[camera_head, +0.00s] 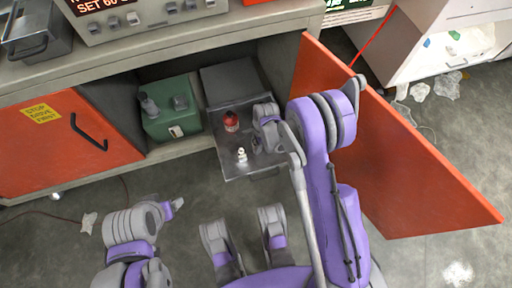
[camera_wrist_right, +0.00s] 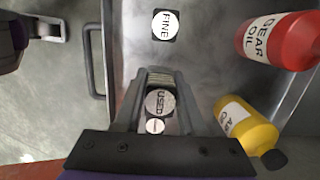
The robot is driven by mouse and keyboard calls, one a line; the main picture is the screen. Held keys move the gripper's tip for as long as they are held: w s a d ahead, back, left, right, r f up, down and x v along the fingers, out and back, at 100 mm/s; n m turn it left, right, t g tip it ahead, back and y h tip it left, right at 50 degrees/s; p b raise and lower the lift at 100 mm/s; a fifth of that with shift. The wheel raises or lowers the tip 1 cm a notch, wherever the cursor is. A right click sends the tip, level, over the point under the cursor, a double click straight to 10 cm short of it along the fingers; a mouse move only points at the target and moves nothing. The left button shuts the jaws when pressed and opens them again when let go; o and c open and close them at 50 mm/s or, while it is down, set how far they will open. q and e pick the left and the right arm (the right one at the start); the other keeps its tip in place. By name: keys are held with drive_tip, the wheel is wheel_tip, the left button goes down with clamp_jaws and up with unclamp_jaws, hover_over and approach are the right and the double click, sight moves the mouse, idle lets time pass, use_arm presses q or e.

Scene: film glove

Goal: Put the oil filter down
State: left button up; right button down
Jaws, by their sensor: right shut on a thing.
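My right gripper (camera_head: 262,138) is low over the pulled-out grey tray (camera_head: 225,168). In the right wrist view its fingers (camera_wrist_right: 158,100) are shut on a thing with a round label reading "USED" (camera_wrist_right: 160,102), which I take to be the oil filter. A smaller pale disc shows below that label. The fingers hide most of its body, so I cannot tell whether it touches the tray. Another small item, labelled "FINE" (camera_wrist_right: 166,25), stands on the tray and shows pale in the head view (camera_head: 241,154). My left gripper (camera_head: 174,205) is over the floor; its jaws are unclear.
A yellow bottle (camera_wrist_right: 247,125) is close beside the right gripper. A green box (camera_head: 172,124) is inside the cabinet. The open orange door (camera_head: 400,150) stands right of my arm.

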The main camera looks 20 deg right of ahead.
drive_tip(key=shift+f+b, duration=0.55)
drive_tip(key=shift+f, duration=1.6)
drive_tip(key=shift+f, duration=0.2)
drive_tip(key=c, duration=0.5)
unclamp_jaws()
drive_tip(key=shift+r, duration=0.15)
drive_tip(key=r+p, duration=0.1)
drive_tip(key=r, duration=0.3)
drive_tip(key=d+r+p, duration=0.1)
drive_tip(key=r, duration=0.3)
drive_tip(key=d+r+p, duration=0.1)
drive_tip(key=r, duration=0.3)
drive_tip(key=shift+r, duration=0.1)
